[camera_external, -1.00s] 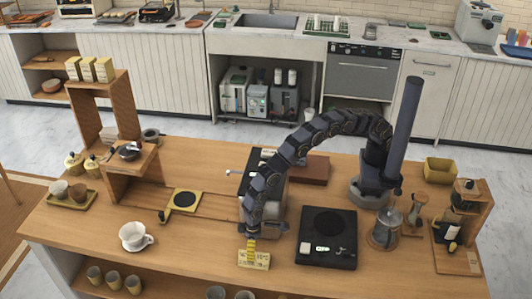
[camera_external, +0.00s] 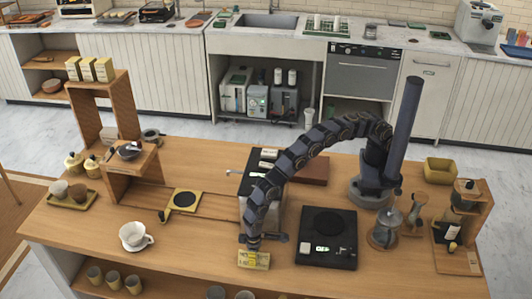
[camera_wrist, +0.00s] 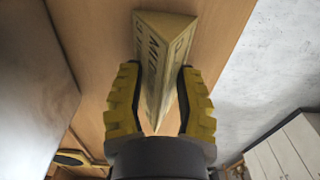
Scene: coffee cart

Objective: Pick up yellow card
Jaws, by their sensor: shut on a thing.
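The yellow card (camera_external: 262,262) is a folded, tent-shaped card with dark print at the front edge of the wooden counter. My gripper (camera_external: 252,248) is directly above it, pointing down, with its fingers around the card. In the wrist view the card (camera_wrist: 165,48) stands between the yellow ribbed fingers of my gripper (camera_wrist: 158,85), which are shut on its two sides. I cannot tell whether the card's bottom touches the counter.
A black scale (camera_external: 327,240) lies just right of the card. A coffee machine (camera_external: 250,185) stands behind it, close to my arm. The counter's front edge is close.

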